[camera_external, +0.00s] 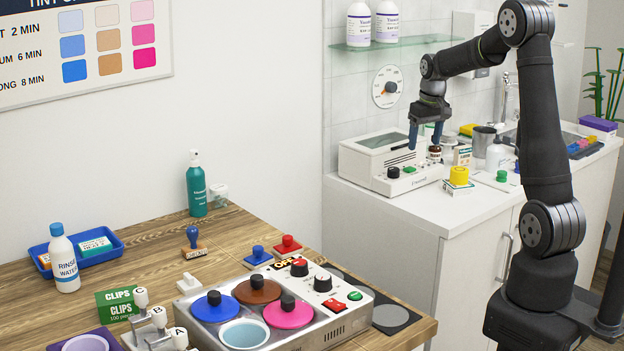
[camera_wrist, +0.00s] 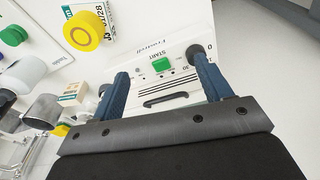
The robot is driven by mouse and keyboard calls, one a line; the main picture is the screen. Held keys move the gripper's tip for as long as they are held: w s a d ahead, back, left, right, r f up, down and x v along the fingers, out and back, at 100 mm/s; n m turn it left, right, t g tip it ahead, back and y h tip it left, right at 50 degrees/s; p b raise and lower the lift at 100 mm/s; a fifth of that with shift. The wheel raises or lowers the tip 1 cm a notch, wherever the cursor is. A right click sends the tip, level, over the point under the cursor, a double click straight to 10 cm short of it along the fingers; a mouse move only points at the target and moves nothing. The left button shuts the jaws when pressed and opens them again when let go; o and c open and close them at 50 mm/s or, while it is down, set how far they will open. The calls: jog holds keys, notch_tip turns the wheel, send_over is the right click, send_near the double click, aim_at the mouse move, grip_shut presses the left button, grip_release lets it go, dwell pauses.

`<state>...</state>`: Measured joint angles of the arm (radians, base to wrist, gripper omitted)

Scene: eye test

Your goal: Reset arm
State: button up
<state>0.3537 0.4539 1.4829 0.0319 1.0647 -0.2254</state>
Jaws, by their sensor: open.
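My gripper (camera_external: 424,140) hangs at the end of my raised, bent arm, above the white counter at the back right. Its two blue fingers are apart with nothing between them. In the wrist view my gripper (camera_wrist: 158,68) is also open and empty. Past its fingers lies the white device's front panel (camera_wrist: 178,80), with a green START button (camera_wrist: 161,65). In the external view this white device (camera_external: 362,160) stands on the counter, below and beside the fingers. I cannot tell whether they touch it.
Near the gripper, a yellow-capped item (camera_external: 459,176), a brown jar (camera_external: 434,153) and several bottles crowd the counter (camera_external: 440,212). A glass shelf (camera_external: 395,44) with white bottles is above left. The wooden table (camera_external: 150,245) at left holds a wax-pot unit (camera_external: 330,318), stamps and a blue tray (camera_external: 110,249).

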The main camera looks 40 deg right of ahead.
jog(key=w+a+n, duration=0.3)
jog(key=a+n, duration=0.1)
jog(key=a, duration=1)
jog(key=w+a+n+y, duration=0.1)
jog(key=w+a+n, duration=0.3)
jog(key=a, duration=1)
jog(key=shift+w+a+f+n, duration=0.15)
jog(key=shift+a+f+n, duration=0.2)
jog(key=shift+n, duration=0.15)
